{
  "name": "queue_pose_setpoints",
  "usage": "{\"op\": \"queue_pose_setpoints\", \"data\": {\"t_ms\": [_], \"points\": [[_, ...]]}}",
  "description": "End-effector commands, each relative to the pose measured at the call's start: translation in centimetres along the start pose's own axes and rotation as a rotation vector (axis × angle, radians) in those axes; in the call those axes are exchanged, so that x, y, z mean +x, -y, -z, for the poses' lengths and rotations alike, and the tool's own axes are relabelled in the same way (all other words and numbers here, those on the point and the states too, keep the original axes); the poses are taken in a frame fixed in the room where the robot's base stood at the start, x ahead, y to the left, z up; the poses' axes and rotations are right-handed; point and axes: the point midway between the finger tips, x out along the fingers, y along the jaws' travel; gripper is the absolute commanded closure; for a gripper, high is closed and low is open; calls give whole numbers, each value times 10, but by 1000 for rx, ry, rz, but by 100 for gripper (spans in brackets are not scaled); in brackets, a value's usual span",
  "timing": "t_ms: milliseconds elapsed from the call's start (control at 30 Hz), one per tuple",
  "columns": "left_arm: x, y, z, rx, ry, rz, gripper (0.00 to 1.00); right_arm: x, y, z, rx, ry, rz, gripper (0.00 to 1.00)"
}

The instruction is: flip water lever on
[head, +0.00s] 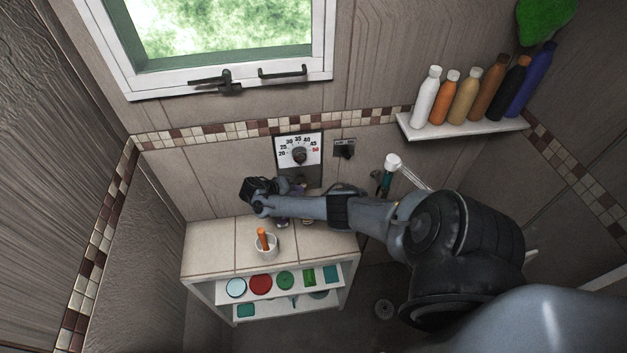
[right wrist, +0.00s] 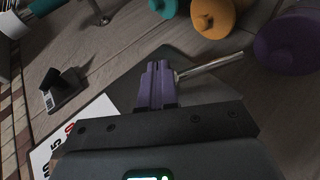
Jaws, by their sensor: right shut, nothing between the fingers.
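The water lever (head: 345,149) is a small black lever on a dark labelled plate on the wall, just right of the temperature dial panel (head: 313,146). In the right wrist view the lever (right wrist: 66,84) stands out from its plate, left of my fingers and apart from them. My right gripper (head: 297,186) is below the dial panel, mostly hidden behind my own wrist in the head view. Its purple fingers (right wrist: 157,80) are shut together with nothing between them. The dial panel shows in part at the lower left of the right wrist view. My left gripper is not in view.
A tiled counter (head: 207,246) below holds a cup (head: 266,247) with an orange item. Teal, orange (right wrist: 212,17) and purple (right wrist: 288,40) knob-like things and a metal rod (right wrist: 212,64) are near my fingers. A shelf (head: 465,131) with several bottles is at right.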

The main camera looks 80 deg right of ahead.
Motion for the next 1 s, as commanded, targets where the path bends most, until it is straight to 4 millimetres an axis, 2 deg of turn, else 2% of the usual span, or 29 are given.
{"op": "queue_pose_setpoints", "data": {"t_ms": [33, 100, 433, 667, 1000], "points": [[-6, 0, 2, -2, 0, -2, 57, 2, -12, -3, 0, -3, -2, 100], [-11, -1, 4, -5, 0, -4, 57, 4, -22, -7, -2, -3, -1, 100], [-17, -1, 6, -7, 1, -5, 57, 14, -57, -23, 1, -1, -1, 100], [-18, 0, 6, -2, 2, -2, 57, 16, -66, -28, -1, -1, 0, 100], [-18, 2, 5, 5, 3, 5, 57, 16, -66, -28, 0, -1, 1, 100]]}}
